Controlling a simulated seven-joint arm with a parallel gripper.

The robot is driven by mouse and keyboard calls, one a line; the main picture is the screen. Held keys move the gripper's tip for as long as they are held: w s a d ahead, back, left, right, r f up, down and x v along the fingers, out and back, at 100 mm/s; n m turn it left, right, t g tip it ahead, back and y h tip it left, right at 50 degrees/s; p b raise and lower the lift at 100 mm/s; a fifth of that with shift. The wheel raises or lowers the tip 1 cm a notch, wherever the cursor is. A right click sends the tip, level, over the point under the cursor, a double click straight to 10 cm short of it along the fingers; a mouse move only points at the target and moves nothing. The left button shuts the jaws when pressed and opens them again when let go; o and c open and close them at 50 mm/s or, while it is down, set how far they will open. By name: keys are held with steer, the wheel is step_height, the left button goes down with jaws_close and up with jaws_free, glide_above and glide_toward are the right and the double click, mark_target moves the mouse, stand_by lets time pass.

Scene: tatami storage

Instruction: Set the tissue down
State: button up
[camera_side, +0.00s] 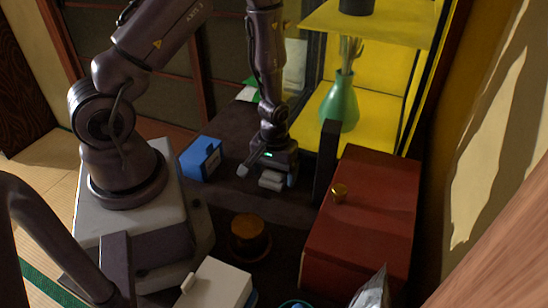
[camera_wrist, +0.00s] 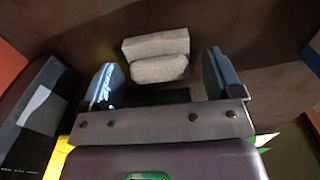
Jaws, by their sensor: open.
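My gripper (camera_side: 267,176) is low over the dark tabletop, pointing down, with its fingers apart. In the wrist view my gripper (camera_wrist: 161,80) has its two blue-grey fingers either side of a pale, rough, blocky item (camera_wrist: 158,57), with a gap on each side. The item has a squarer part and a rounded part. In the side view this pale item (camera_side: 271,181) sits low beneath the gripper, seemingly on the tabletop. I cannot tell for sure that it is the tissue.
A red chest (camera_side: 362,220) with a gold knob and a dark upright post (camera_side: 325,163) stand to the right. A green vase (camera_side: 340,103) is behind on a yellow shelf. An amber round container (camera_side: 250,238) and a white-topped box (camera_side: 216,284) are in front. Dark tabletop between is clear.

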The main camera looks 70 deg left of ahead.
step_height(320, 180, up, 12)
step_height(320, 180, up, 13)
steer(key=m+t, duration=0.3)
steer(key=m, duration=0.1)
glide_above(274, 172)
steer(key=s+d, duration=0.1)
steer(key=d, duration=0.3)
steer(key=s+d+r+m+t, duration=0.2)
steer(key=s+r+m, duration=0.3)
steer(key=s+r, duration=0.2)
step_height(274, 172, up, 2)
steer(key=shift+s+d+r+t, duration=0.1)
steer(key=shift+s+d+t, duration=0.2)
steer(key=shift+s, duration=0.05)
